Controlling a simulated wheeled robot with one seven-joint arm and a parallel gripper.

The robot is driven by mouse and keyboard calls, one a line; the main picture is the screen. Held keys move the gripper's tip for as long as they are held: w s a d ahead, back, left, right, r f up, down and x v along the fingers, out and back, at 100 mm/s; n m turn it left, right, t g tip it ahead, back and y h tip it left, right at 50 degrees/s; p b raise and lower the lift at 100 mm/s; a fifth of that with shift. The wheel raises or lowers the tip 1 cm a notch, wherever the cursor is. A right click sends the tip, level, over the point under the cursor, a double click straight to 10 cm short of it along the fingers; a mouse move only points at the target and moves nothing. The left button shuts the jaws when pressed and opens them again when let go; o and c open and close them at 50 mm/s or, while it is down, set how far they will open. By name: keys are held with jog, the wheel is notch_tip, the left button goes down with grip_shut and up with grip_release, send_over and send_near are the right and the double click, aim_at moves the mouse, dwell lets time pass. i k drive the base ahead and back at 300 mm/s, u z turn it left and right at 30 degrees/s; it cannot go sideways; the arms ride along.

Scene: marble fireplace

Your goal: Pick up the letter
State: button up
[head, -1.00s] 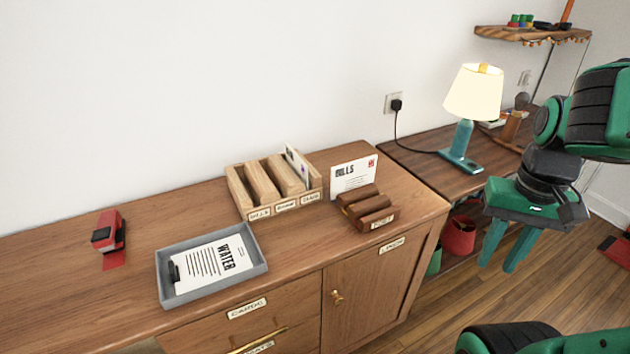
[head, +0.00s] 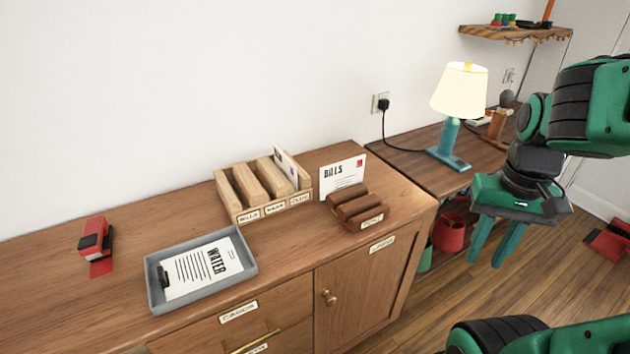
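A white letter (head: 342,176) marked "BILLS" with a red stamp stands upright behind a dark brown wooden holder (head: 357,208) near the right end of the cabinet top. Another envelope (head: 284,164) stands tilted in the right part of the light wooden sorter (head: 232,200). A paper (head: 205,268) headed "WATER" lies in a grey tray (head: 252,283). My gripper (head: 497,243) hangs to the right of the cabinet, fingers pointing down, apart from every letter. Its two green fingers are spread with a gap between them and nothing in it.
A lit lamp (head: 461,92) stands on the lower table (head: 405,150) at the right, with its cord to the wall outlet. A red and black object (head: 95,243) sits at the left of the cabinet. A red pot (head: 450,232) is beneath the table.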

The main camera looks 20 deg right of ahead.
aim_at(339, 176)
jog(key=z, duration=0.05)
jog(key=i, duration=0.55)
jog(key=u, duration=1)
